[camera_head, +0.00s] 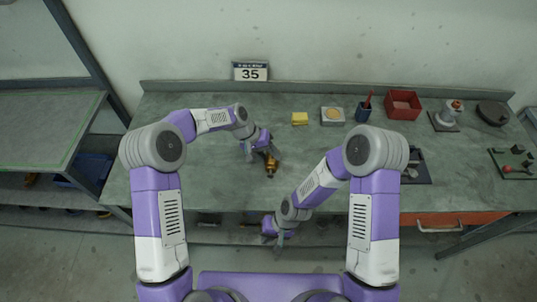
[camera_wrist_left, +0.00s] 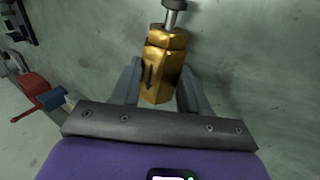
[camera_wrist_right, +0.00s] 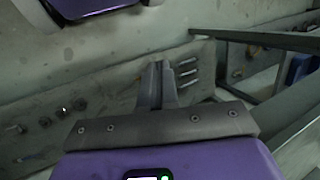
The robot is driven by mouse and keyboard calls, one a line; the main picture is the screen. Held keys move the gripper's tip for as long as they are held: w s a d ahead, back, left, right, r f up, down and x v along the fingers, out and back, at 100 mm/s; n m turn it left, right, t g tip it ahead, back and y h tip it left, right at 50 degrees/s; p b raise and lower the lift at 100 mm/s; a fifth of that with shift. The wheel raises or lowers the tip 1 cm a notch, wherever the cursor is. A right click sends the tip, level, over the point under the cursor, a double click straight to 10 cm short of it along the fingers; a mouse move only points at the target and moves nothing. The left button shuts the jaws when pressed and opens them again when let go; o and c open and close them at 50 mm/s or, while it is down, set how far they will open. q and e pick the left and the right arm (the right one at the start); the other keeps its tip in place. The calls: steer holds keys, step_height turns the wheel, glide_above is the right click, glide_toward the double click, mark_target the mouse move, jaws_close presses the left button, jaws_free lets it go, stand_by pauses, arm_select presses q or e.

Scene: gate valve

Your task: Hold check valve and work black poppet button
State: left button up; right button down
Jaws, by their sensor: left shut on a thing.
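The check valve is a brass, faceted body (camera_wrist_left: 163,62) with a dark arrow mark on its side. My left gripper (camera_wrist_left: 160,92) is shut on its lower part, one finger on each side. A silver stem with a dark cap (camera_wrist_left: 175,5) sticks out of its far end, cut by the top edge of the left wrist view; it looks like the black poppet button. In the head view the valve (camera_head: 271,165) is over the left-middle of the bench. My right gripper (camera_head: 280,240) hangs in front of the bench's near edge, apart from the valve, its fingers together and empty.
On the bench (camera_head: 215,185), a yellow sponge (camera_head: 299,118), a tray with a round disc (camera_head: 332,116), a blue cup (camera_head: 363,112) and a red bin (camera_head: 403,104) stand at the back. More fittings lie at the right. The bench around the valve is clear.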

steer(key=s+a+r+n+g, duration=0.1)
steer(key=a+r+n, duration=0.15)
steer(key=a, duration=0.35)
steer(key=w+r+t+h, duration=0.1)
steer(key=w+r, duration=0.1)
steer(key=r, duration=0.2)
steer(key=w+d+r+t+h, duration=0.1)
steer(key=w+r, duration=0.2)
steer(key=r, duration=0.1)
steer(key=w+r, duration=0.3)
steer(key=r, duration=0.1)
steer(key=shift+w+d+r+n+t+h, duration=0.15)
steer(key=shift+w+r+n+t+h, duration=0.1)
steer(key=shift+r+t+h, duration=0.15)
steer(key=w+d+r+n+h, duration=0.2)
steer(key=w+d+r+n, duration=0.1)
steer(key=w+d+r, duration=0.3)
glide_above(269, 187)
steer(key=shift+s+f, duration=0.15)
steer(key=shift+f, duration=3.1)
steer(key=shift+f, duration=0.1)
steer(key=shift+f, duration=1.8)
